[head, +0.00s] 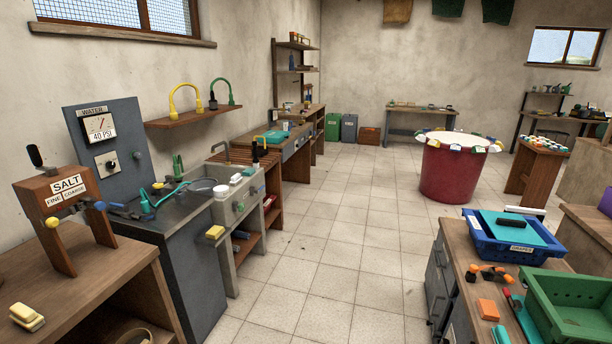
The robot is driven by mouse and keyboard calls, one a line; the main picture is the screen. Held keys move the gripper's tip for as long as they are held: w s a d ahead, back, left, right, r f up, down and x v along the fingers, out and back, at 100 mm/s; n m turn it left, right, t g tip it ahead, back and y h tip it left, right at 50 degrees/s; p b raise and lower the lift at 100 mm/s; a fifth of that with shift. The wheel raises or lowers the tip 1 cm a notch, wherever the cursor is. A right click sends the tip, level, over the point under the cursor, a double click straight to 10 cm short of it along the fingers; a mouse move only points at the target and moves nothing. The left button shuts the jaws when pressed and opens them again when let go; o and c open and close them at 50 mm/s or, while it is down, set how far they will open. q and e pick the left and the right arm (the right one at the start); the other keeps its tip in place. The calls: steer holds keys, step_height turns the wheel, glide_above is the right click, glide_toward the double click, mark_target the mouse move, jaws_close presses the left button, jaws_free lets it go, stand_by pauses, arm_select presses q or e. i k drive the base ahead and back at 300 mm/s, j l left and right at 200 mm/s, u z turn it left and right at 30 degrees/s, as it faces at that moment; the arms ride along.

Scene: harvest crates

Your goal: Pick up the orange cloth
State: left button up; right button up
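A small flat orange piece (488,310), which looks like a folded orange cloth, lies on the wooden counter (462,262) at the lower right. It is close to the counter's front-left part, beside a teal item (500,335) and a red-handled tool (507,298). A brownish-orange cloth (397,10) also hangs high on the back wall, cut off by the top edge. Neither of my grippers shows in the head view.
A green crate (570,318) and a blue crate (487,243) stand on the same counter, with orange-and-black items (490,273) between. A sink unit (243,215) and workbench (85,275) line the left. Tiled floor (335,260) is clear up to a red tub (450,180).

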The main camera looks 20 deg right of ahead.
mark_target(487, 309)
steer(key=i+l+z, duration=0.15)
steer(key=i+z, duration=0.15)
steer(key=z, duration=0.15)
steer(key=i+l+z, duration=0.1)
steer(key=i+z, duration=0.25)
steer(key=z, duration=0.15)
steer(key=i+z, duration=0.3)
steer(key=z, duration=0.15)
steer(key=i+j+z, duration=0.25)
steer(key=z, duration=0.2)
steer(key=i+j+z, duration=0.3)
steer(key=z, duration=0.2)
steer(key=i+j+z, duration=0.25)
steer(key=j+z, duration=0.2)
steer(key=l, duration=0.1)
